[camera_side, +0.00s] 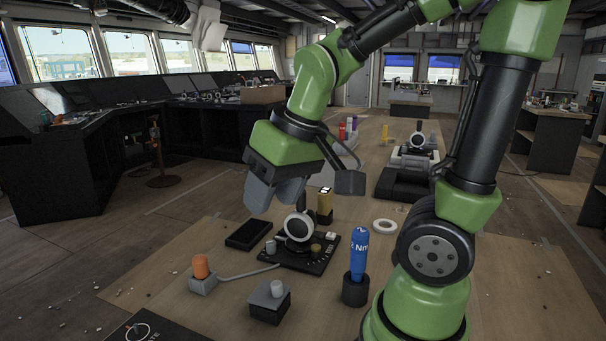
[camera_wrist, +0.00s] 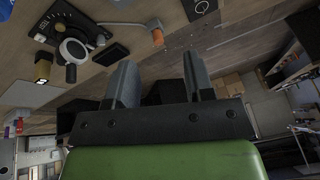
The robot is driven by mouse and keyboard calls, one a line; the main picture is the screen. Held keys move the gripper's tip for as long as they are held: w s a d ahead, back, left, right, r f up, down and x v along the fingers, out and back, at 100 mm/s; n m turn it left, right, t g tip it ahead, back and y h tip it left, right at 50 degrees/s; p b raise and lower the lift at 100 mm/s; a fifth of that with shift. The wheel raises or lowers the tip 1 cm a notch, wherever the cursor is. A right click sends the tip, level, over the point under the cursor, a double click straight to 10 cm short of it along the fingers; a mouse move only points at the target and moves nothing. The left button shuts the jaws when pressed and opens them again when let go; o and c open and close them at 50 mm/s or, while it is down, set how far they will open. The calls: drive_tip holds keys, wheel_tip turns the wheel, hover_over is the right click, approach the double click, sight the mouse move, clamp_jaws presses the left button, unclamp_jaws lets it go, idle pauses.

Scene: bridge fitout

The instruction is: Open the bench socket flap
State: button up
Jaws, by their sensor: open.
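My gripper (camera_side: 273,203) hangs above the bench, left of the control panel, with its two grey fingers apart and nothing between them. In the wrist view the fingers (camera_wrist: 160,78) are spread and empty. A small dark box with a grey round top (camera_side: 268,300) stands at the front of the bench, well below the gripper. A grey box with an orange cylinder (camera_side: 201,275) and a cable stands left of it; the orange part also shows in the wrist view (camera_wrist: 157,36). I cannot tell which of these carries the socket flap, or whether a flap is open.
A black control panel (camera_side: 310,256) with a white-ringed dial and knobs lies mid-bench.

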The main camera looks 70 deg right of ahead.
drive_tip(key=s+a+r+t+y, duration=0.1)
drive_tip(key=s+a+r+t, duration=0.2)
drive_tip(key=s+a+r, duration=0.1)
drive_tip(key=shift+s+r+y, duration=0.2)
drive_tip(key=shift+s+y, duration=0.1)
drive_tip(key=shift+s, duration=0.55)
drive_tip(key=shift+w+d, duration=0.1)
